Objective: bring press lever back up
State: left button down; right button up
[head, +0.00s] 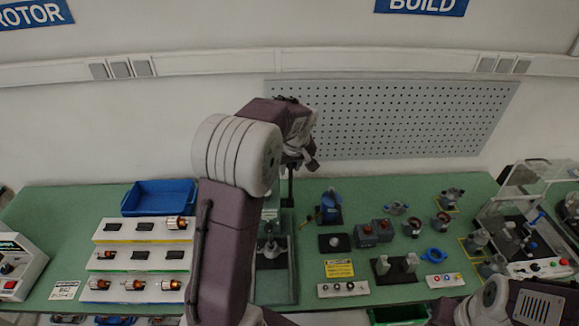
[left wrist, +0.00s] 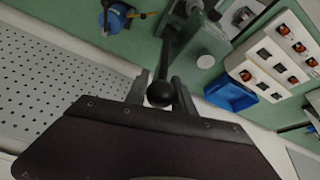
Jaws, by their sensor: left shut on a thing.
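The press (head: 272,248) stands on the green bench behind my left arm, which hides part of it in the head view. Its lever (left wrist: 167,62) is a dark rod with a round black knob (left wrist: 160,93), seen in the left wrist view. My left gripper (left wrist: 160,88) is shut on the lever near the knob, with one finger on each side. In the head view my left gripper (head: 300,160) is high above the bench, at the top of the press. My right arm shows at the lower right, but its gripper fingers are not in view.
A blue bin (head: 160,198) and a white rack (head: 140,231) with several rotors are to the left. A blue device (head: 330,207), dark blocks and several stators are to the right. A pegboard (head: 400,115) is on the wall behind.

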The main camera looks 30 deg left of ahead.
pick_arm(q)
jog(key=shift+s+d+f, duration=0.1)
jog(key=shift+s+f, duration=0.15)
dwell(0.6)
jog(key=c, duration=1.3)
grip_release()
jog(key=shift+c, duration=0.2)
jog(key=shift+o, duration=1.4)
jog(key=shift+w, duration=0.25)
jog(key=shift+r, duration=0.1)
jog(key=b+v, duration=0.1)
jog(key=v, duration=0.8)
jog(key=shift+b, duration=0.3)
